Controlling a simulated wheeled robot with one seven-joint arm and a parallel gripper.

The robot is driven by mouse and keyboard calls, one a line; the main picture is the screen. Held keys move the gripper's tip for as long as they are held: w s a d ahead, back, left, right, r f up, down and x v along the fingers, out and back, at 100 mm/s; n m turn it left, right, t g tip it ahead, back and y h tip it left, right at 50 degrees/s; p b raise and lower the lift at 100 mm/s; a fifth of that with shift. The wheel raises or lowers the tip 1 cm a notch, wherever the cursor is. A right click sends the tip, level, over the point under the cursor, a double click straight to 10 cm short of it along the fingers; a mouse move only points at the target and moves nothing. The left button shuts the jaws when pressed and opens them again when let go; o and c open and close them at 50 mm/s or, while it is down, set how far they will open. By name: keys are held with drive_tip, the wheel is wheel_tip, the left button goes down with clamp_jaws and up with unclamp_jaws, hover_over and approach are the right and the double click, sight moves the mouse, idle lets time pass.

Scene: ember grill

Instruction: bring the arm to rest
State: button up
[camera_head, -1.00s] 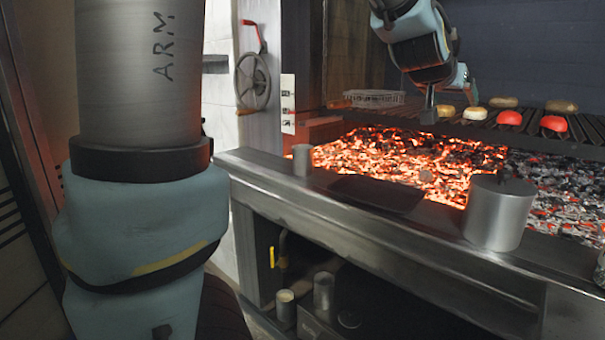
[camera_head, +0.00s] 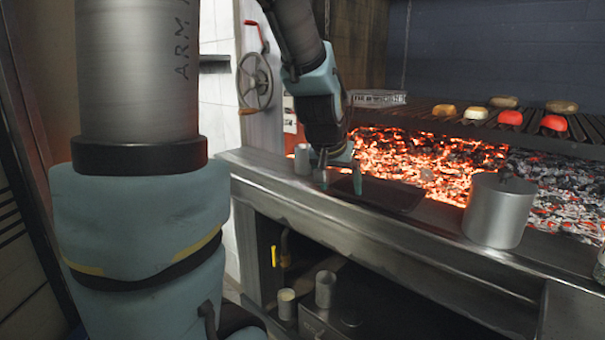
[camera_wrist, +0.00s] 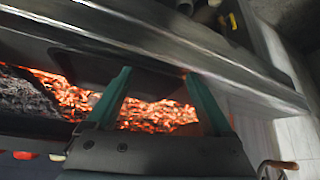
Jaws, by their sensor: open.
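My gripper (camera_head: 340,178) hangs over the steel front ledge (camera_head: 440,238) of the grill, above or close to a dark flat plate (camera_head: 392,195). Its two fingers are apart, with nothing between them. In the wrist view my gripper (camera_wrist: 160,90) shows two green fingers spread open, with the dark plate and glowing coals behind them. I cannot tell the exact gap between the fingertips and the ledge.
A metal pot (camera_head: 497,210) stands on the ledge at right, and a small metal cup (camera_head: 302,160) at left. Glowing coals (camera_head: 430,160) lie behind. Food, including a red piece (camera_head: 509,118), sits on the grate. A hand wheel (camera_head: 255,80) is at left.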

drive_tip(key=s+a+f+n+g+y, duration=0.1)
drive_tip(key=s+a+f+n+g, duration=0.1)
drive_tip(key=s+a+f, duration=0.4)
drive_tip(key=s+a+f+n+g+y, duration=0.1)
drive_tip(key=s+a+f+g+y, duration=0.15)
drive_tip(key=s+a, duration=0.45)
wheel_tip(320, 180, up, 12)
drive_tip(key=w+a+p, duration=0.1)
drive_tip(key=w+p, duration=0.1)
drive_tip(key=p, duration=1)
drive_tip(key=shift+a+f+h, duration=0.2)
drive_tip(key=shift+a+h, duration=0.15)
drive_tip(key=shift+h, duration=0.1)
